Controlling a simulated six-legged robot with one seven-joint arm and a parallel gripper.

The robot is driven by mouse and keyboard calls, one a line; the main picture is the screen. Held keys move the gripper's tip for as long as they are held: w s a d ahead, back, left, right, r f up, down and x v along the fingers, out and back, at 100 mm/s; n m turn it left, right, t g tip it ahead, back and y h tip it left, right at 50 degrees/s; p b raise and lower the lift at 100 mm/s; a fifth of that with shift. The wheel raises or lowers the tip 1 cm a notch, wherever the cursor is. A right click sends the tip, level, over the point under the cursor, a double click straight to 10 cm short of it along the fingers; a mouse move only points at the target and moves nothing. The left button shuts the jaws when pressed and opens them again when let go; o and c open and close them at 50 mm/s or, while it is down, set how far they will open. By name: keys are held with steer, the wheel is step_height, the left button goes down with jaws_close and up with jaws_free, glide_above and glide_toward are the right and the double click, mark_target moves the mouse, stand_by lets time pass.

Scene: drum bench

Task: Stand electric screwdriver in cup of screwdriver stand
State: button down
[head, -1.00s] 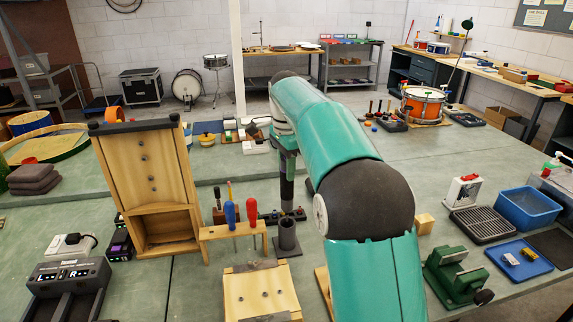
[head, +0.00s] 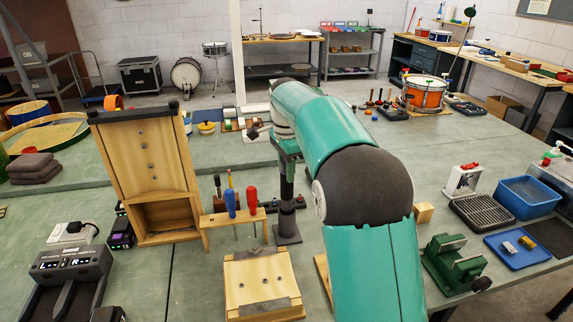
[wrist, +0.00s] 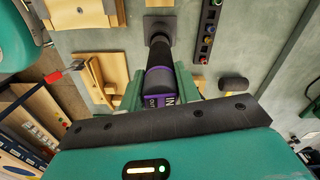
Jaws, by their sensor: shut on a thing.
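The electric screwdriver (wrist: 163,84), black with a purple band, is upright between the green jaws of my gripper (wrist: 160,92) in the wrist view. My gripper is shut on it. In the head view the gripper (head: 287,150) is partly hidden by my arm, and the dark screwdriver (head: 287,186) hangs below it. The dark screwdriver stand (head: 288,237), a cup on a square base, is directly below. The stand's base also shows in the wrist view (wrist: 157,22). The screwdriver's lower end lines up with the cup; I cannot tell whether it is inside.
A wooden rack (head: 234,217) with several hand screwdrivers stands just left of the stand. A wooden block (head: 262,283) lies in front, and a tall wooden frame (head: 147,165) stands further left. A green vise (head: 454,265) and a blue bin (head: 527,196) are at the right.

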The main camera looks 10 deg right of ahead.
mark_target(286, 183)
steer(key=shift+f, duration=2.4)
steer(key=c, duration=0.9)
jaws_free()
step_height(286, 183, up, 13)
steer(key=shift+f, duration=0.15)
steer(key=shift+r, duration=0.6)
steer(key=shift+s, duration=0.1)
